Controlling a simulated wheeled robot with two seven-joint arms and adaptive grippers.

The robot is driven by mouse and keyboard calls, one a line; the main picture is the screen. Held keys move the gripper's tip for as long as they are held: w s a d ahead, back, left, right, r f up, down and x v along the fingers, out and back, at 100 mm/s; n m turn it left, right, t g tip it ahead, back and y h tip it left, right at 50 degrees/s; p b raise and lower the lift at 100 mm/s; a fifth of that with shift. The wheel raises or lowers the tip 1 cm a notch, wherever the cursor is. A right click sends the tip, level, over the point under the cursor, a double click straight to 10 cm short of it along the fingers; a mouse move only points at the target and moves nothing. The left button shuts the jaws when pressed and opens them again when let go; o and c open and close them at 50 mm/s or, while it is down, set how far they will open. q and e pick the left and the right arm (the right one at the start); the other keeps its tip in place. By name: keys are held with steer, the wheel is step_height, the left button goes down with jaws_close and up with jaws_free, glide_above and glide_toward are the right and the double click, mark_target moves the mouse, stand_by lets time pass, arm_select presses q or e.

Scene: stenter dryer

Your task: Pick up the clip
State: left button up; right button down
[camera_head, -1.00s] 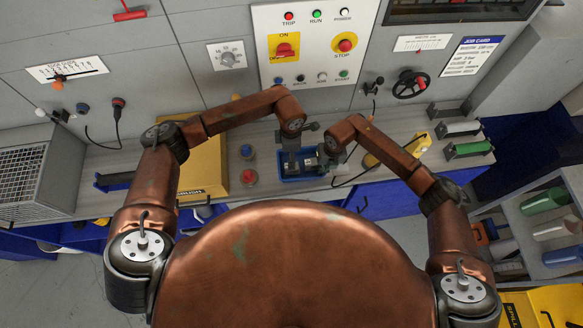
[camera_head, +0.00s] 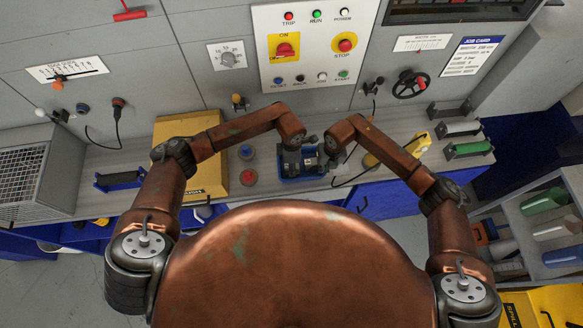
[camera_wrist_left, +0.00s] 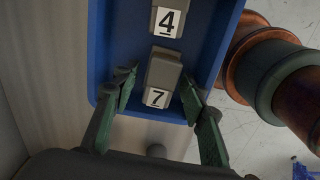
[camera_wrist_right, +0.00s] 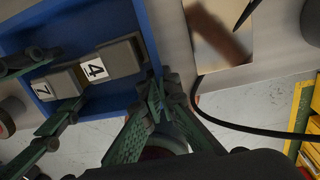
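A blue tray (camera_head: 293,178) on the bench holds two grey clip-like blocks, one labelled 7 (camera_wrist_left: 164,70) and one labelled 4 (camera_wrist_left: 171,4). Both also show in the right wrist view, 7 (camera_wrist_right: 62,84) and 4 (camera_wrist_right: 120,60). My left gripper (camera_wrist_left: 157,80) is open, with its green fingers on either side of block 7 and gaps showing. It also shows in the head view (camera_head: 291,165). My right gripper (camera_wrist_right: 164,82) has its fingertips close together, nothing seen between them, beside the tray wall near block 4. In the head view it (camera_head: 329,168) is at the tray's right side.
A yellow box (camera_head: 212,180) and red and blue buttons (camera_head: 249,177) stand left of the tray. A black cable (camera_wrist_right: 235,122) runs close to my right gripper. The control panel (camera_head: 310,45) rises behind the bench. Racks with rolls (camera_head: 468,148) stand at right.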

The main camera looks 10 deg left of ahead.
arm_select(q)
jaws_close()
stand_by(0.4)
step_height(320, 180, up, 10)
steer(key=shift+r, duration=0.1)
stand_by(0.4)
arm_select(e)
steer(key=c, duration=2.1)
jaws_free()
steer(key=shift+r, duration=0.1)
steer(key=r, duration=0.8)
steer(key=d+r, duration=0.1)
steer(key=r, duration=0.2)
steer(key=shift+w+r, duration=0.2)
steer(key=shift+r, duration=0.2)
